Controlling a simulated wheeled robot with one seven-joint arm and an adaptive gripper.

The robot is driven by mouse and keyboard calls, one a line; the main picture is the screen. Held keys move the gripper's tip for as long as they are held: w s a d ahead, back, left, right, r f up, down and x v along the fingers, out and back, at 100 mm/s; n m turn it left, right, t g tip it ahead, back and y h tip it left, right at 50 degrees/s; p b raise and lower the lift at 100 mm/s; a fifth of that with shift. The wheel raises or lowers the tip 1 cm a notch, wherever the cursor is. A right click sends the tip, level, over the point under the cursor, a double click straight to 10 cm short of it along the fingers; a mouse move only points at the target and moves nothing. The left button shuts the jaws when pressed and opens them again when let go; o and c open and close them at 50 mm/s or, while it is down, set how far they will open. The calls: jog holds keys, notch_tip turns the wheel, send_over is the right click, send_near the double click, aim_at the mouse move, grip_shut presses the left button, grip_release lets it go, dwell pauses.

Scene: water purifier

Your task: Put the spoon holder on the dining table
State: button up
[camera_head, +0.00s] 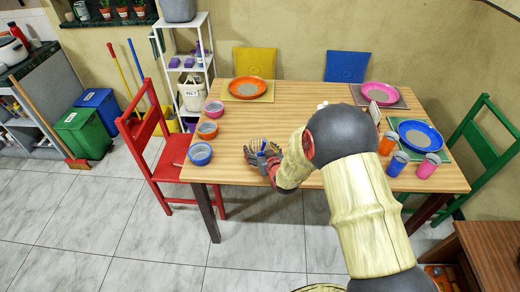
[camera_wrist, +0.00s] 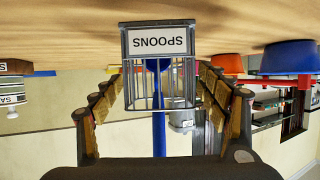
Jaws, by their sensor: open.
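The spoon holder (camera_wrist: 160,68) is a grey wire basket with a white "SPOONS" label and a blue spoon in it. In the wrist view the picture is upside down, and the holder's base meets the wooden table top. My gripper (camera_wrist: 161,88) is open, with one finger on each side of the holder; I cannot tell whether they touch it. In the head view my gripper (camera_head: 266,164) is low over the front edge of the dining table (camera_head: 300,110), with the holder (camera_head: 258,146) standing upright there, partly hidden by my fingers.
Pink, orange and blue bowls (camera_head: 200,154) line the table's left edge. A blue plate (camera_head: 417,136) and orange and pink cups (camera_head: 427,166) are at the right. A red chair (camera_head: 160,150) stands left and a green chair (camera_head: 485,150) right. The table's middle is mostly clear.

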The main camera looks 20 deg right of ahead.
jog(key=shift+r+p, duration=0.25)
jog(key=shift+p, duration=0.05)
jog(key=a+p+v, duration=0.1)
jog(key=p+v, duration=0.2)
jog(key=v, duration=0.9)
jog(key=s+d+r+g+h, duration=0.1)
jog(key=s+r+g, duration=0.15)
jog(key=r, duration=0.55)
jog(key=s+d+r+g+h, duration=0.1)
jog(key=s+r, duration=0.2)
jog(key=r, duration=0.4)
jog(key=s+a+r+g, duration=0.1)
jog(key=s+r, duration=0.3)
jog(key=s, duration=0.8)
jog(key=s+a+r+m+g, duration=0.1)
jog(key=s+r+g, duration=0.2)
jog(key=s, duration=0.9)
notch_tip(320, 180, up, 2)
jog(key=shift+s+r+y, duration=0.2)
jog(key=shift+r+y, duration=0.05)
jog(key=shift+y, duration=0.15)
